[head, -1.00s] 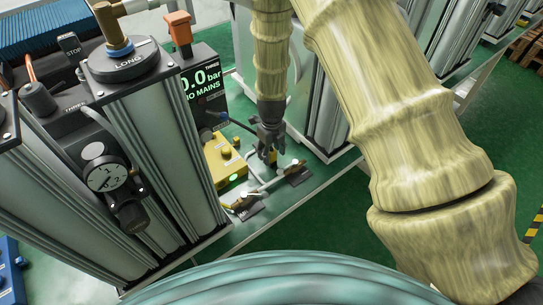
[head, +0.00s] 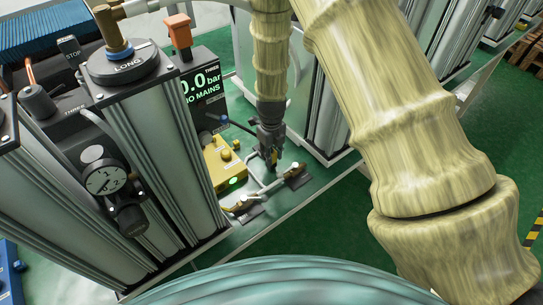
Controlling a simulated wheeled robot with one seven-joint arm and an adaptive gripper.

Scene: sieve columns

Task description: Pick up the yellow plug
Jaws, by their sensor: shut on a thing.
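My gripper (head: 271,157) points down at the bench beside the yellow box. It is shut on the yellow plug (head: 274,157), which shows as a small yellow patch between the dark fingers. The fingers hide most of the plug. From this view I cannot tell whether the plug's lower end touches the pale pipe fitting below it.
A yellow box (head: 224,162) with a green light stands just left of the gripper. Pale pipework (head: 266,187) with brass ends lies below. Tall metal columns (head: 166,150), a gauge (head: 105,180) and a black display (head: 204,92) stand to the left.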

